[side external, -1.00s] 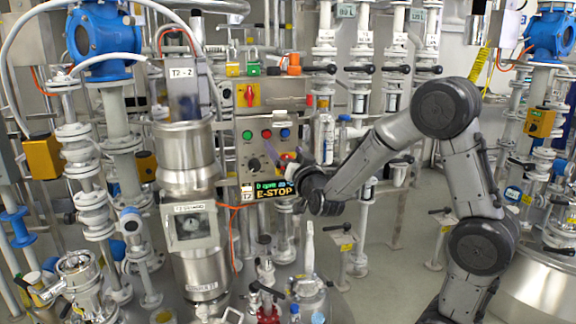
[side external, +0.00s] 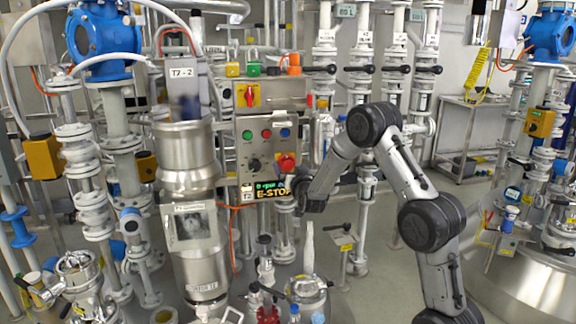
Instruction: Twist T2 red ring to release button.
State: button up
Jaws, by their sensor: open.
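The control box (side external: 253,140) stands upright at the centre, with green, red and blue buttons in a row and a black rotary knob (side external: 254,165) below. A red round knob (side external: 286,161) sits on an orange-red plate at its lower right; I take it for the T2 red ring and button. A T2 label (side external: 247,195) and a lit display reading E-STOP (side external: 272,195) are below. My gripper (side external: 300,189) is open, to the lower right of the red knob and apart from it in the picture. Its fingers are small and dark, and the depth gap cannot be judged.
A red and yellow switch (side external: 249,95) and padlocks (side external: 253,68) are above the box. A steel vessel (side external: 185,160) stands close on the left. Vertical pipes with black-handled valves (side external: 360,72) stand behind. Bottles and fittings (side external: 306,285) crowd the front below my gripper.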

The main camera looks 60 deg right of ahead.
aim_at(288, 164)
jog(key=shift+x, duration=1.75)
jog(key=c, duration=1.4)
